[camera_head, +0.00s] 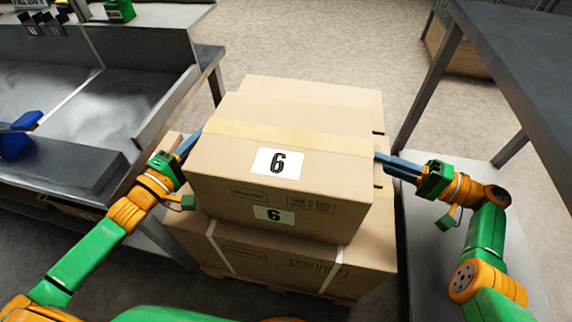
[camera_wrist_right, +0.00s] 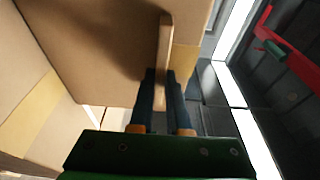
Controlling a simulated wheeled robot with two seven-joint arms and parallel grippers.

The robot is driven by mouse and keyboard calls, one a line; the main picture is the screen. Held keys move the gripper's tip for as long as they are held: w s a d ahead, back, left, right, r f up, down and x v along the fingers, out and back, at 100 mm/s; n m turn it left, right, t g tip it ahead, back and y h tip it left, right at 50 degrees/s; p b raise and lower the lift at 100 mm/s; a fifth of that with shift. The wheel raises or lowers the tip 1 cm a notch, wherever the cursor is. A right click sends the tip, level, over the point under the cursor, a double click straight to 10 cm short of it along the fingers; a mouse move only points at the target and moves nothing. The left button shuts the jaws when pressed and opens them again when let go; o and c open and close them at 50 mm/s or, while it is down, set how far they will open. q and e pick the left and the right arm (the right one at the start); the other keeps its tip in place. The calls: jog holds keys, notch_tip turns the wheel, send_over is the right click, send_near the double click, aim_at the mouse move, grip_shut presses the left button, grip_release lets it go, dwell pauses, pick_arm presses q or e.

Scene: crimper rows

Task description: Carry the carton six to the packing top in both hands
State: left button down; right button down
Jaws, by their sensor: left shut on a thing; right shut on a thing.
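The carton six (camera_head: 310,185) is a brown box with a tan tape strip and white labels marked 6, on its top and front. It sits over larger brown cartons; I cannot tell whether it touches them. My left gripper (camera_head: 190,144) is shut on its left side, and my right gripper (camera_head: 386,163) is shut on its right side. In the right wrist view the fingers (camera_wrist_right: 163,95) straddle a thin cardboard edge (camera_wrist_right: 165,50) of the carton. The left fingertips are partly hidden. I cannot tell which surface is the packing top.
Strapped cartons (camera_head: 270,258) stand beneath on a pallet, with another carton (camera_head: 320,92) behind. A grey metal bench (camera_head: 60,165) is at left, with a blue object (camera_head: 15,138) on it. A grey table (camera_head: 525,60) stands at right. Floor is clear behind the stack.

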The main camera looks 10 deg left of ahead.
dwell(0.4)
pick_arm(q)
jog(key=shift+w+r+p, duration=0.15)
jog(key=shift+r+p, duration=0.3)
jog(key=shift+p, duration=0.05)
notch_tip(320, 180, up, 4)
jog(key=p, duration=0.4)
jog(key=shift+r, duration=0.2)
jog(key=shift+f, duration=0.15)
jog(key=shift+a, duration=0.1)
